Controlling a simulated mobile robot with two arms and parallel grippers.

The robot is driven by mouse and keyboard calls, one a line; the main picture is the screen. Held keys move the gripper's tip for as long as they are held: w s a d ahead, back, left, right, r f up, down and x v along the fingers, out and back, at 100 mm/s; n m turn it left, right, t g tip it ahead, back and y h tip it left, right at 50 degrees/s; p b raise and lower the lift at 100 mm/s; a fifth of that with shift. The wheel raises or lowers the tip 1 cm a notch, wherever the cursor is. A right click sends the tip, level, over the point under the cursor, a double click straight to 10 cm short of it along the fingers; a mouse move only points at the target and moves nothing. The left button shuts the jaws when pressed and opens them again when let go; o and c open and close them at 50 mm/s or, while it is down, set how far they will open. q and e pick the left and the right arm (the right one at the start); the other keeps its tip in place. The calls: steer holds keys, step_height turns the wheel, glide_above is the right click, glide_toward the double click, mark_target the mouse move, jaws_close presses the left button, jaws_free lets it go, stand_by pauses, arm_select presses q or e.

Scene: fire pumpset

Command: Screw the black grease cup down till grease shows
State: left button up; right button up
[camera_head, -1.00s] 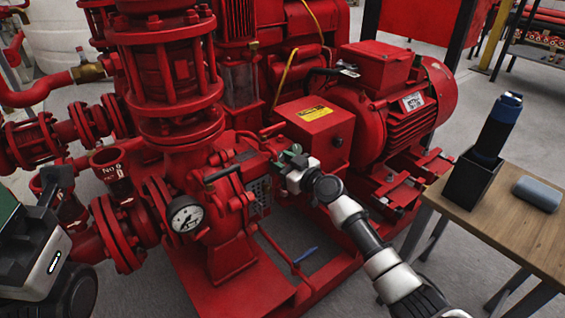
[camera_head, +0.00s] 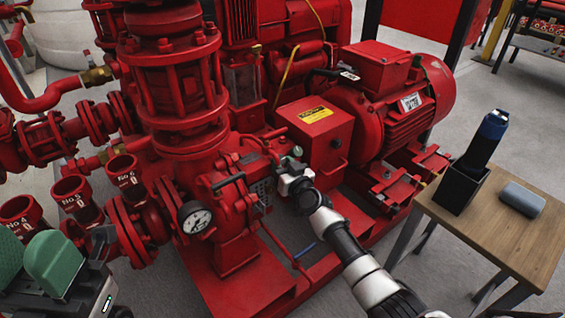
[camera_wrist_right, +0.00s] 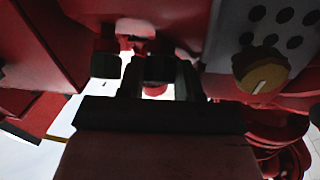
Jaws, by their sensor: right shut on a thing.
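My right gripper (camera_head: 284,180) reaches the red pump casing at its bearing side, right of the pressure gauge. In the right wrist view its two dark fingers (camera_wrist_right: 160,88) are closed around the black grease cup (camera_wrist_right: 158,68), which is mostly hidden between them. A second dark round fitting (camera_wrist_right: 106,66) sits just left of it, and a brass slotted knob (camera_wrist_right: 262,70) is at the right. No grease is visible. My left gripper (camera_head: 85,265) is low at the left, away from the pump, cut by the picture edge; its fingers cannot be made out clearly.
A pressure gauge (camera_head: 196,218) is left of my right gripper. Red cups with number labels (camera_head: 76,197) stand at the left. A red motor (camera_head: 400,100) is behind. At the right a wooden table (camera_head: 520,235) bears a black holder (camera_head: 462,190) and a grey roll (camera_head: 523,198).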

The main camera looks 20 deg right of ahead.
steer(key=o, duration=0.7)
steer(key=shift+c, duration=0.2)
